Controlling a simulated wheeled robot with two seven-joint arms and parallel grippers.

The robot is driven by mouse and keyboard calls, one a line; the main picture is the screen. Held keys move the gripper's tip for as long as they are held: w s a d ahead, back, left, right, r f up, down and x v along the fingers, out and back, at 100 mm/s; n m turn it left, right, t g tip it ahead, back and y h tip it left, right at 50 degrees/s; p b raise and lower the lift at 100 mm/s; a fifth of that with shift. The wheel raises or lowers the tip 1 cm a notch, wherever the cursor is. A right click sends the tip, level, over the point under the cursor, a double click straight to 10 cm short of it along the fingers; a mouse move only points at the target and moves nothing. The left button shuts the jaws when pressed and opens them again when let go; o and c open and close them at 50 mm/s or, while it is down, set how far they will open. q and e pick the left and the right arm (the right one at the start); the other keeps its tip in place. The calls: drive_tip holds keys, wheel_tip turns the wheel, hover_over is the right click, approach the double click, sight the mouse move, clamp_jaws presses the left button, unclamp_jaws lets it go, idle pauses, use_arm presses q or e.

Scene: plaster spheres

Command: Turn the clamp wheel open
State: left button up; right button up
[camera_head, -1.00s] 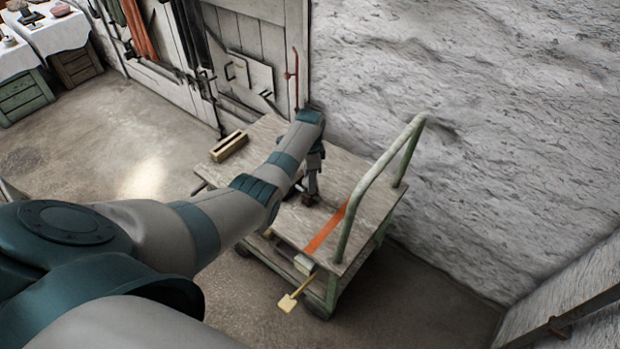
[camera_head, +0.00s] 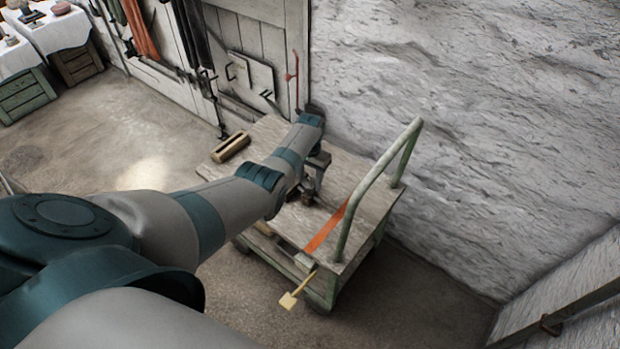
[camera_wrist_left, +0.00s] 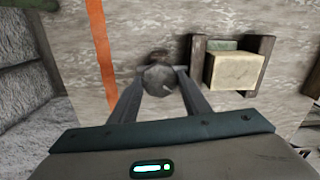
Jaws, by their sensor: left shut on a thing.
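The clamp wheel (camera_wrist_left: 160,79) is a small grey round piece with a dark knob at its far side, in the middle of the left wrist view. My left gripper (camera_wrist_left: 160,76) has its two fingers around the wheel, one on each side, and is shut on it. In the head view my left gripper (camera_head: 308,190) is over the cart top, and my arm hides most of the wheel there. My right gripper is not in view.
The cart (camera_head: 352,172) has a green push handle (camera_head: 348,212) and an orange strap (camera_head: 326,228). A wooden block in a bracket (camera_wrist_left: 234,70) is beside the wheel. A wooden piece (camera_head: 231,146) lies at the cart's far left corner. A rough white wall (camera_head: 480,110) stands behind.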

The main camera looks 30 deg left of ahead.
use_arm(q)
drive_tip(key=n+p, duration=0.1)
drive_tip(key=n, duration=0.9)
drive_tip(key=shift+w, duration=0.1)
drive_tip(key=n, duration=0.3)
drive_tip(key=shift+n+p, duration=0.3)
drive_tip(key=shift+n, duration=0.1)
drive_tip(key=n, duration=1.1)
drive_tip(key=shift+n, duration=0.4)
drive_tip(key=o, duration=1)
drive_tip(key=shift+o, duration=0.2)
drive_tip(key=shift+r, duration=0.1)
